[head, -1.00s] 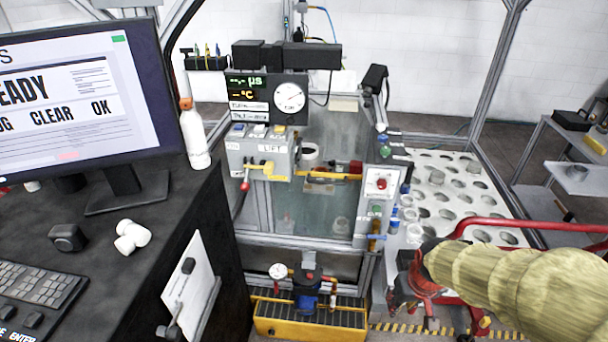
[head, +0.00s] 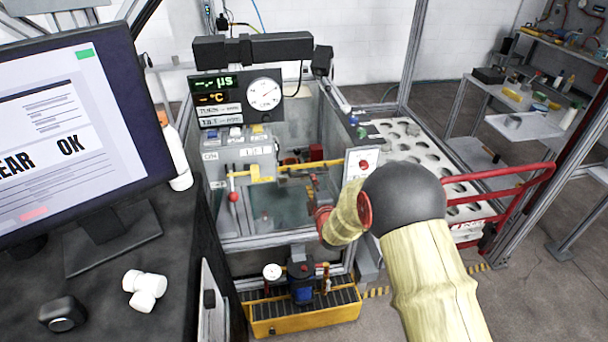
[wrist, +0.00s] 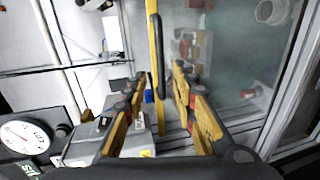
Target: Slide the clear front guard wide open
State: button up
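The clear front guard (head: 262,207) is a greenish see-through pane on the front of the machine in the head view. It fills the right part of the wrist view (wrist: 235,75). A yellow bar handle (head: 292,166) runs level across its upper part and stands upright in the wrist view (wrist: 155,45). My gripper (head: 312,183) is in front of the guard, close to the handle, partly hidden by my wrist. In the wrist view its two yellow fingers (wrist: 160,76) are apart, with the handle showing between them. I cannot tell whether they touch it.
A grey switch box (head: 240,158) with a red-knobbed lever stands left of the handle, below the display and dial (head: 263,94). A monitor (head: 65,125) and dark desk are at left. A white tray with holes (head: 420,150) and red rail (head: 510,180) are at right.

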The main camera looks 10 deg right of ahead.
jog(key=b+x, duration=0.1)
jog(key=x, duration=0.7)
jog(key=shift+a, duration=0.1)
jog(key=shift+s, duration=0.1)
jog(key=shift+c, duration=1.1)
jog(key=c, duration=0.4)
grip_shut()
